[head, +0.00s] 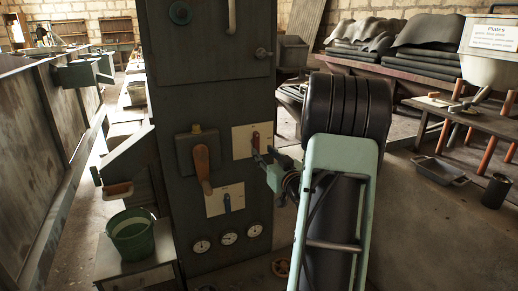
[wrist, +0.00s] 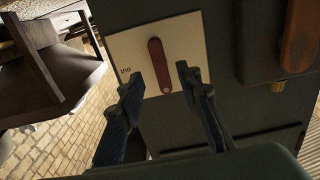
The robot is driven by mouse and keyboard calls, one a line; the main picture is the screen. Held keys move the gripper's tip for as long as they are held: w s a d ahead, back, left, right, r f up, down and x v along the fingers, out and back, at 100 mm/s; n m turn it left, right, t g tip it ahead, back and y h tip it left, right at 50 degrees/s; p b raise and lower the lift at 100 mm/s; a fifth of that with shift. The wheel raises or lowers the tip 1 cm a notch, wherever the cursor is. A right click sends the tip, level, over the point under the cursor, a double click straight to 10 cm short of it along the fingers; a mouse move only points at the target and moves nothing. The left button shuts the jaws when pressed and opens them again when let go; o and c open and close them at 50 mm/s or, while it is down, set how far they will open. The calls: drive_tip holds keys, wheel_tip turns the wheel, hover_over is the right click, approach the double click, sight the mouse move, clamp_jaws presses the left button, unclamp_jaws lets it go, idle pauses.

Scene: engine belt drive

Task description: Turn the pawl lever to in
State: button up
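A red lever (head: 255,140) stands on a white plate (head: 240,143) on the dark panel's front, and I take it for the pawl lever. In the wrist view the red lever (wrist: 159,66) is nearly upright on its plate (wrist: 195,38), with upside-down lettering that looks like "out" at the left. The other side's lettering is not readable. My gripper (head: 263,157) is close to the plate in the head view. In the wrist view my gripper (wrist: 162,79) is open, one finger either side of the lever's lower end, with gaps; contact is not visible.
A large orange-brown lever (head: 203,168) on a dark box is left of the plate, and shows at the right in the wrist view (wrist: 300,35). A green bucket (head: 131,236) stands at left.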

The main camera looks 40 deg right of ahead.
drive_tip(key=v, duration=0.5)
drive_tip(key=shift+s+a, duration=0.1)
drive_tip(key=shift+s, duration=0.3)
